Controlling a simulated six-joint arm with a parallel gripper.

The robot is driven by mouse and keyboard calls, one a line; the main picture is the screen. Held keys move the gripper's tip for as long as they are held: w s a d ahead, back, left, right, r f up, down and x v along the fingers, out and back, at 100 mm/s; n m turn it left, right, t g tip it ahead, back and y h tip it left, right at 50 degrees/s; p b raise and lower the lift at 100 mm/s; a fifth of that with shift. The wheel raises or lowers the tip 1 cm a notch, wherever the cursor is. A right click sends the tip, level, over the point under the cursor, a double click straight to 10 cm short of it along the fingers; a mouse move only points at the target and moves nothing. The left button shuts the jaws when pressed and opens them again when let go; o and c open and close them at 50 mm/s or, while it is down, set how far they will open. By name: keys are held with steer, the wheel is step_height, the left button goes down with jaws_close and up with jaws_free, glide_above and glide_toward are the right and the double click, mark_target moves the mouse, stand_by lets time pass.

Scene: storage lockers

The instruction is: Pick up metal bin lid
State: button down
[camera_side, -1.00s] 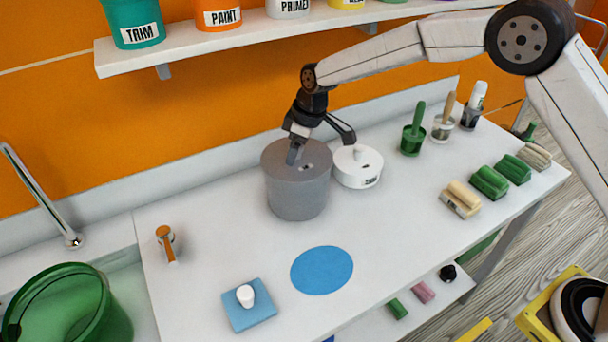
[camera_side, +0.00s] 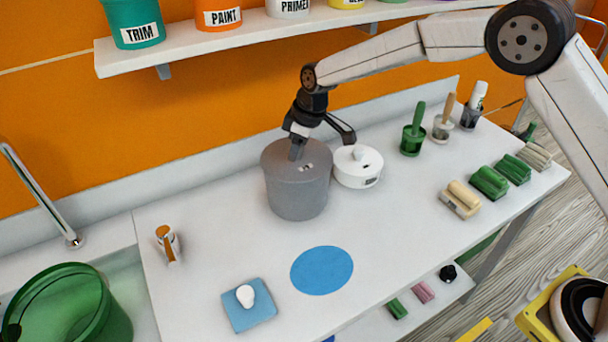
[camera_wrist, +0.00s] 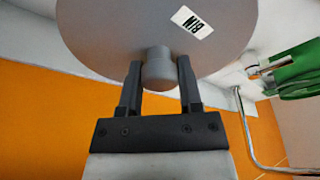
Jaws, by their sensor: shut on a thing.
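The metal bin (camera_side: 298,195) is a grey cylinder standing on the white worktop near the back wall. Its grey round lid (camera_side: 285,158) lies on top of it. In the wrist view the lid (camera_wrist: 125,22) carries a white label reading BIN and a round grey knob (camera_wrist: 158,70). My gripper (camera_side: 298,155) is at the lid's top, with its fingers on both sides of the knob, shut on it. The gripper also shows in the wrist view (camera_wrist: 159,78). The lid appears seated on the bin, with no clear gap visible.
A white round container (camera_side: 357,168) stands close to the bin's right side. Green brushes and sponges (camera_side: 489,182) lie at the right. A blue disc (camera_side: 321,270) and blue pad (camera_side: 249,305) lie in front. A shelf with paint pots (camera_side: 230,42) hangs above at the back.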

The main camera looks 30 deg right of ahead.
steer(key=shift+r, duration=0.1)
steer(key=shift+r, duration=0.45)
steer(key=s+d+r, duration=0.3)
steer(key=s+r, duration=0.9)
steer(key=s, duration=0.1)
steer(key=shift+s+d, duration=0.25)
steer(key=shift+d, duration=0.05)
steer(key=shift+f, duration=0.1)
